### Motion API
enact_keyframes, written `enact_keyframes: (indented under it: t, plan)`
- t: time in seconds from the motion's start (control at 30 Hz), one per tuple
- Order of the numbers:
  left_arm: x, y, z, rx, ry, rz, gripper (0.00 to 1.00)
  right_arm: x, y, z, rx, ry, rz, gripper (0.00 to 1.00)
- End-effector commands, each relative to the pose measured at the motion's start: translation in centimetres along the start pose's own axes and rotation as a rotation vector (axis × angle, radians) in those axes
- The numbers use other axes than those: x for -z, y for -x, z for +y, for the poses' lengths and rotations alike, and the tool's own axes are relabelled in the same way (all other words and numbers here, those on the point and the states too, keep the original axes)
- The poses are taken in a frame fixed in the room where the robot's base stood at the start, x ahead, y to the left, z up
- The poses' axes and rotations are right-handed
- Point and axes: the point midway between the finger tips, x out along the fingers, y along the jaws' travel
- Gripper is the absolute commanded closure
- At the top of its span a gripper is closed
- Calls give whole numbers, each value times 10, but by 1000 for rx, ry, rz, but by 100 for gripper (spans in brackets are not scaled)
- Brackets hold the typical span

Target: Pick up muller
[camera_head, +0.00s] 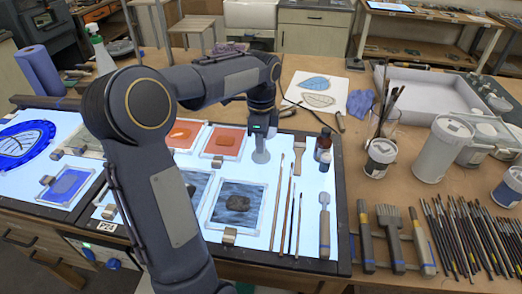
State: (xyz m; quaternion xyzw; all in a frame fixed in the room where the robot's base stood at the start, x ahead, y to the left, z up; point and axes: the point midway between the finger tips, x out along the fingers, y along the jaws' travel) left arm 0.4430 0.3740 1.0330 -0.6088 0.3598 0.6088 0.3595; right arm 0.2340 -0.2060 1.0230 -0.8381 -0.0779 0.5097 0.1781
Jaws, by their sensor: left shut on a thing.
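My left arm reaches across the light table, and its gripper (260,127) points down over the table's back right part. It is shut on the muller (260,156), a pale grey, rounded piece with a wider foot just below the fingers. The muller looks upright, at the right of the orange-glass tile. I cannot tell whether its foot touches the lit surface. The fingers hide its upper part. My right gripper is not in view.
The lit table (307,230) holds an orange tile (225,141), a dark blue tile (239,203), slim brushes (279,215) and a small dark bottle (323,143). Jars, a white canister (441,149) and many brushes crowd the wooden bench at right.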

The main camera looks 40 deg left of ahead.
Motion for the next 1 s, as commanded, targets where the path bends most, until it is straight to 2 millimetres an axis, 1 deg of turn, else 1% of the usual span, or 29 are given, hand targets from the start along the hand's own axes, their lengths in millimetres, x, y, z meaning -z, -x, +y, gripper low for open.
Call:
enact_keyframes:
  t: [0.2, 0.33, 0.43, 0.53, 0.67, 0.8, 0.87, 0.9, 1.0]
  plan:
    - [0, 2, 0, 2, 0, 0, 100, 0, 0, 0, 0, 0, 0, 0]
    - [0, 8, -1, 3, 0, 1, 100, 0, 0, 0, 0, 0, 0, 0]
    - [1, 17, -1, 4, -1, 1, 100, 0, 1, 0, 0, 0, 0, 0]
    - [0, 34, -1, 5, 0, 2, 100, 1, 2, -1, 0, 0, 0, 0]
    - [13, 55, 15, 7, -4, 3, 100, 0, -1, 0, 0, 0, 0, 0]
    - [28, 84, 34, 6, -4, 3, 100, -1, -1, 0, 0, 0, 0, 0]
    - [34, 96, 43, 6, -5, 3, 100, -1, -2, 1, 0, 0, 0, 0]
    - [41, 97, 51, 5, -7, 3, 100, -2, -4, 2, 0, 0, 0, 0]
    - [53, 106, 68, 4, -5, 1, 100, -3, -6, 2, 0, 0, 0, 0]
